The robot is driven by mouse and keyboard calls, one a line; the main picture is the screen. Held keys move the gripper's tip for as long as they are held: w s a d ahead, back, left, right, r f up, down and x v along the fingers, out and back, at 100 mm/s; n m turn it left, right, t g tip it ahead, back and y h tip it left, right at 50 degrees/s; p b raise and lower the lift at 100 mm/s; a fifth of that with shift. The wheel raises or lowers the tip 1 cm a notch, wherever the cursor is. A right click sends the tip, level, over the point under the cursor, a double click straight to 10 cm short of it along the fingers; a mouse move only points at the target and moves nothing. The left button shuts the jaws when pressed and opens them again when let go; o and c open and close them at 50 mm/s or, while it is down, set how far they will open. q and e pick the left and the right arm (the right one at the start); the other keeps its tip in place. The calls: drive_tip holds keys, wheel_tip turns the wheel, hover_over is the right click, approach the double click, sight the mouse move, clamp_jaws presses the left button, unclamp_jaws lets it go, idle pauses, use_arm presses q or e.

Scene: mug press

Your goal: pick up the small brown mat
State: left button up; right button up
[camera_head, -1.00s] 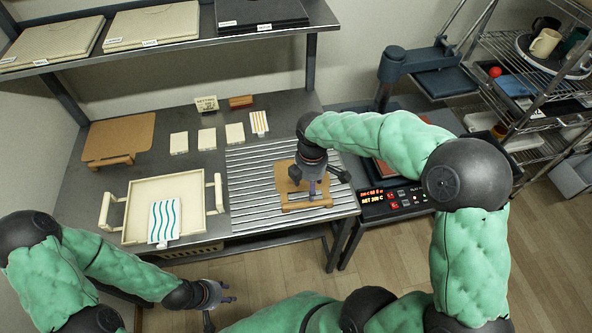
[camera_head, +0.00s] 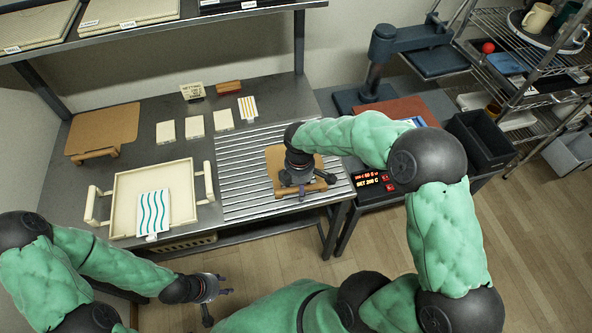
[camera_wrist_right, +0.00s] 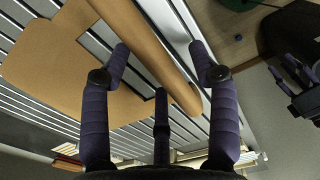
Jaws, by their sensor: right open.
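The small brown mat (camera_head: 276,157) lies on the ribbed metal rack, with a round-edged wooden bar along its front edge. It fills the upper left of the right wrist view (camera_wrist_right: 62,72), where the bar (camera_wrist_right: 152,50) runs diagonally. My right gripper (camera_head: 305,192) is open over the mat's front edge. In the right wrist view its fingers (camera_wrist_right: 158,50) are spread on either side of the bar, not closed on it; I cannot tell if they touch it. My left gripper (camera_head: 222,305) is open and empty in front of the table, over the floor.
A larger brown mat (camera_head: 105,128) lies at the table's back left. A cream tray (camera_head: 125,185) holding a wavy-striped cloth (camera_head: 153,212) stands left of the ribbed rack (camera_head: 240,195). Several small pale blocks stand behind it. A heat press (camera_head: 410,50) is at right.

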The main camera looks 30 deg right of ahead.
drive_tip(key=shift+f, duration=0.2)
clamp_jaws()
